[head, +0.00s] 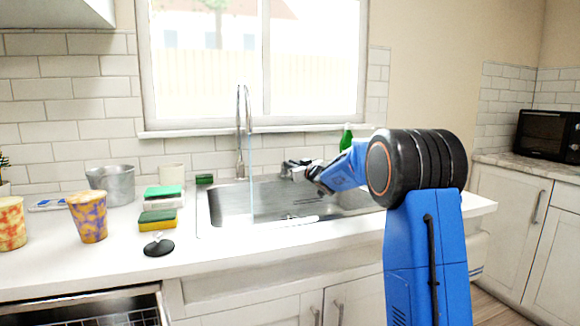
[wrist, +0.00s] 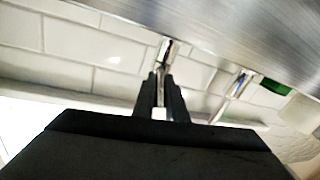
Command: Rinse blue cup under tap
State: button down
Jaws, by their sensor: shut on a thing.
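The chrome tap (head: 241,125) rises behind the sink (head: 232,205); its spout also shows in the wrist view (wrist: 240,84). My gripper (head: 297,169) is at the back of the sink, right of the tap. In the wrist view my gripper (wrist: 163,82) is shut on a small chrome piece, which looks like the tap handle (wrist: 165,50). I make out no plainly blue cup; part of the sink is hidden by my arm.
Left of the sink are a purple-orange cup (head: 88,216), a yellow-red cup (head: 11,223), a metal pot (head: 113,185), a pale cup (head: 172,174), sponges (head: 157,216) and a black stopper (head: 159,246). A green bottle (head: 346,137) stands behind my arm.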

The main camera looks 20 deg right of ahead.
dwell(0.3)
jog(key=c, duration=1.8)
grip_release()
jog(key=v, duration=1.7)
jog(key=shift+s, duration=0.25)
jog(key=shift+d, duration=0.15)
jog(key=shift+r, duration=0.1)
